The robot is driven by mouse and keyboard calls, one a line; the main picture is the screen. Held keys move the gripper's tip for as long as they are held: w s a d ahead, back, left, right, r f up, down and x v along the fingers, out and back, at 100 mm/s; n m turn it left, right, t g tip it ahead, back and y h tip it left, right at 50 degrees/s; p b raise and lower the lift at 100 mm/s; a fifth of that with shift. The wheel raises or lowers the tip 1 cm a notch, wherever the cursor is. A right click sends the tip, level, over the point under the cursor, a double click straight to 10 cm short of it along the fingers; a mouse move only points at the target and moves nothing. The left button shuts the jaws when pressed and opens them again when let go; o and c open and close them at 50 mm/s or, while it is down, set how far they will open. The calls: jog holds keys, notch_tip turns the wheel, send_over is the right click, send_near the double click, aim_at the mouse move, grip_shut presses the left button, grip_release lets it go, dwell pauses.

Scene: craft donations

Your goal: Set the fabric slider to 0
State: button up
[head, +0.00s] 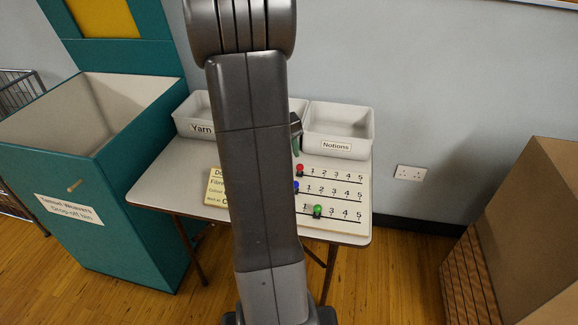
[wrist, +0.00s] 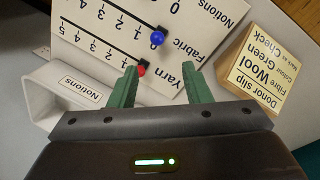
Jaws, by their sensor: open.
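The slider board (head: 345,222) lies on the table and shows upside down in the wrist view. The fabric slider's blue knob (wrist: 157,38) is on the middle row, past the 1, at the end nearest the Fabric label; the digit there is not readable. In the head view, the blue knob (head: 296,187) sits left of the 1, partly behind my arm. The yarn slider's red knob (wrist: 142,70) is by the left fingertip. My gripper (wrist: 162,76) is open and empty, its green fingers apart, on the yarn side of the blue knob. Contact with the board cannot be told.
The notions slider's green knob (head: 317,211) stands between 1 and 3. A donor slip block (wrist: 248,75) reads wool, green, check. The Yarn tray (head: 190,125) and Notions tray (head: 340,148) stand behind the board. A teal drop-off bin (head: 130,215) is left, cardboard boxes (head: 535,225) right.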

jog(key=shift+a+r, duration=0.25)
jog(key=shift+r, duration=0.95)
jog(key=d+f, duration=0.1)
jog(key=f, duration=0.8)
jog(key=d+f, duration=0.1)
jog(key=f, duration=0.3)
jog(key=shift+w+d+f+b, duration=0.2)
jog(key=shift+w+d+b, duration=0.1)
jog(key=shift+d+b, duration=0.1)
jog(key=shift+f, duration=0.15)
jog(key=shift+d, duration=0.2)
jog(key=shift+s, duration=0.1)
